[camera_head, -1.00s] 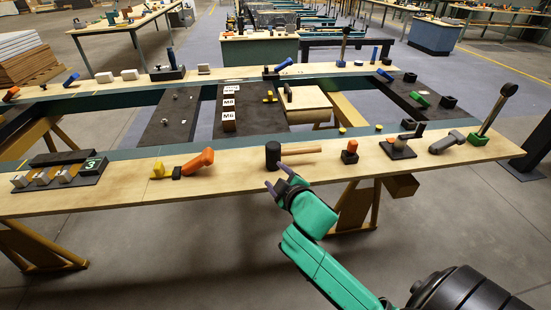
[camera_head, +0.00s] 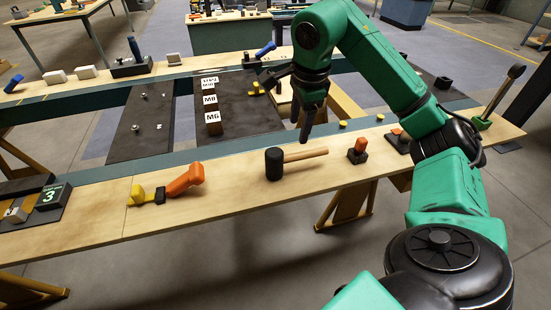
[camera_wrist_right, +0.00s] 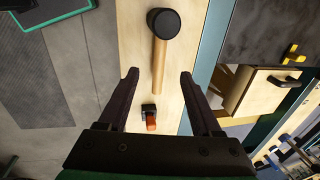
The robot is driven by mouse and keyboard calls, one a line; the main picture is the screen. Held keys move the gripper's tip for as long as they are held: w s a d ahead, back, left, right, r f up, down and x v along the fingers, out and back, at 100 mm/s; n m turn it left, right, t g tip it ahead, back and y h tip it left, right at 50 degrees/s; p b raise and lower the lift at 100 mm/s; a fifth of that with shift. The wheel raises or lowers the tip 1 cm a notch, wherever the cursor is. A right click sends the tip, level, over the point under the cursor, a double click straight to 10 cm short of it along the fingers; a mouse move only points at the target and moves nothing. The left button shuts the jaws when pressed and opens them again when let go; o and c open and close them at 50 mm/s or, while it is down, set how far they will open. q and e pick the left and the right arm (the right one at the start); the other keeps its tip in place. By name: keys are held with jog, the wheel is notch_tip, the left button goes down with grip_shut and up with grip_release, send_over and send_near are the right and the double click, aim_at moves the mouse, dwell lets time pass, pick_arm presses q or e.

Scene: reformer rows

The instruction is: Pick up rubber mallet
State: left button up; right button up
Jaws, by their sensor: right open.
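The rubber mallet has a black head (camera_head: 273,163) and a light wooden handle (camera_head: 306,154). It lies on the near plank bench, its handle pointing right in the head view. In the right wrist view the mallet (camera_wrist_right: 163,28) lies ahead, with its handle running toward the space between my fingers. My right gripper (camera_head: 304,135) points down above and just behind the handle in the head view. In the right wrist view this gripper (camera_wrist_right: 157,78) shows its fingers spread and empty, apart from the mallet. My left gripper is not in view.
An orange-topped black block (camera_head: 357,150) stands on the bench right of the handle; it also shows between the fingers in the wrist view (camera_wrist_right: 150,120). An orange-handled tool (camera_head: 184,180) lies to the left. Dark panels with labelled blocks (camera_head: 211,100) lie behind the bench.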

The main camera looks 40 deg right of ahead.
aim_at(290, 155)
jog(key=w+f, duration=0.1)
jog(key=f, duration=0.3)
jog(key=w+f, duration=0.1)
jog(key=f, duration=0.4)
jog(key=w+f, duration=0.1)
jog(key=f, duration=0.3)
jog(key=shift+d+f, duration=0.1)
jog(key=shift+f, duration=0.2)
jog(key=shift+r, duration=0.1)
grip_shut()
